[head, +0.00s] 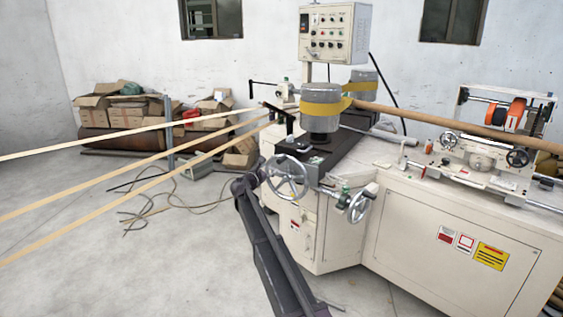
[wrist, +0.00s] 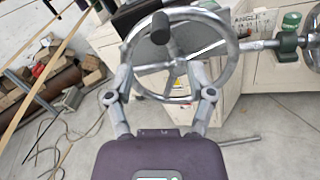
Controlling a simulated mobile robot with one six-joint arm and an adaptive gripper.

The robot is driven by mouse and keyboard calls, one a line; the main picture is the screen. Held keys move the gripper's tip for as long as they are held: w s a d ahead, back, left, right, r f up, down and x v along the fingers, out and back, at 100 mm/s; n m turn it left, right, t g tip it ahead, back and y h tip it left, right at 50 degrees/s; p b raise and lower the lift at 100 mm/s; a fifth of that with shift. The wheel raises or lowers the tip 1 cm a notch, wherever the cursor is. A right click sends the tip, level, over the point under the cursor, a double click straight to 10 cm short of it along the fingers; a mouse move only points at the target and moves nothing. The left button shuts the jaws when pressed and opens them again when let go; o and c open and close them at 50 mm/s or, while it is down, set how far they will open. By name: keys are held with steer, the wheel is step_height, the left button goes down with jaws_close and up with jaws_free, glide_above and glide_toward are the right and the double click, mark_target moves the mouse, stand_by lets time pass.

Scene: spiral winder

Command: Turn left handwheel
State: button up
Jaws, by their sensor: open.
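The left handwheel (head: 287,177) is a silvery spoked wheel on the front left of the cream machine. In the wrist view its rim (wrist: 236,50) fills the upper middle, with a dark knob handle (wrist: 162,27) near the top left. My gripper (wrist: 161,78) is open, its two fingers spread apart at the lower part of the wheel. I cannot tell whether they touch the rim. In the head view my gripper (head: 256,172) is just left of the wheel. A second, smaller-looking handwheel (head: 357,207) sits to the right; part of it shows in the wrist view (wrist: 312,52).
The machine's cream cabinet (head: 400,235) stands behind and right of the wheels. Pale strips (head: 90,191) stretch across the left side into the machine. Cardboard boxes (head: 118,112) lie at the back left, cables (head: 155,208) on the floor. The front left floor is clear.

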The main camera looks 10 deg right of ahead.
mark_target(279, 162)
steer(key=x, duration=1)
steer(key=shift+s+a, duration=0.1)
jaws_close()
steer(key=shift+d, duration=0.25)
steer(key=shift+a, duration=0.15)
